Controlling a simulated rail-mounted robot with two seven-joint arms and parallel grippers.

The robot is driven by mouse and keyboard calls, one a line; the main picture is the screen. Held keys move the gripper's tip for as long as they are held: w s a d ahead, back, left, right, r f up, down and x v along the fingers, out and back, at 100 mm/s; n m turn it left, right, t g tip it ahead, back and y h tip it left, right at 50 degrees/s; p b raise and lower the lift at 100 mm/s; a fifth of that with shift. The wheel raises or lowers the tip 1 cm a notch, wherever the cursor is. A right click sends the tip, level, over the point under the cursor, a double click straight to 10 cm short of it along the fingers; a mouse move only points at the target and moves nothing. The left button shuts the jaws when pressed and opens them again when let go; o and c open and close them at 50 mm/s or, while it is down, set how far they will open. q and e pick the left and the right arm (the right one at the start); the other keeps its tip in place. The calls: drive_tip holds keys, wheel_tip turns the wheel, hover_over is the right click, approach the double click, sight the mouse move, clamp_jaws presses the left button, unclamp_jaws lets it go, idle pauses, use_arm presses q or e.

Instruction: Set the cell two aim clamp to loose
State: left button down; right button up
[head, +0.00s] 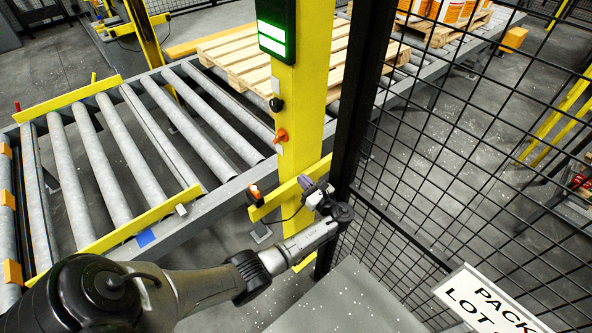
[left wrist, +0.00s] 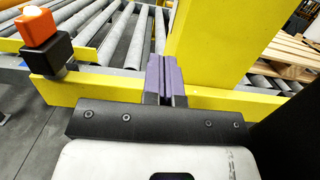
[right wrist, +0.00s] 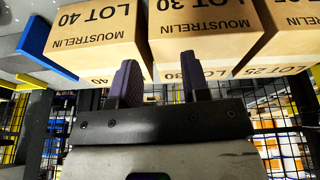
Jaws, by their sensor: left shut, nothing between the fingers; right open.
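A yellow post (head: 298,100) carries a black knob (head: 276,104) and an orange lever (head: 281,135) on its left side. A small orange-and-black box (head: 255,194) sits on the yellow crossbar (head: 275,203) lower down; it also shows in the left wrist view (left wrist: 42,40). I cannot tell which of these parts is the aim clamp. My left gripper (head: 305,183) is shut and empty in front of the crossbar, right of the box and below the lever. Its purple fingers (left wrist: 163,68) are together in the left wrist view. My right gripper (right wrist: 157,65) is open, facing cardboard boxes.
A black mesh fence (head: 470,150) stands close on the right of the post. A roller conveyor (head: 130,150) runs behind the crossbar, with a wooden pallet (head: 235,55) on it. Cardboard boxes (right wrist: 98,28) fill the upper right wrist view. A lit green panel (head: 271,32) tops the post.

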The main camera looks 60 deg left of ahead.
use_arm(q)
drive_tip(key=shift+w+d+f, duration=0.1)
drive_tip(key=shift+d+f, duration=0.35)
drive_tip(key=shift+d, duration=0.35)
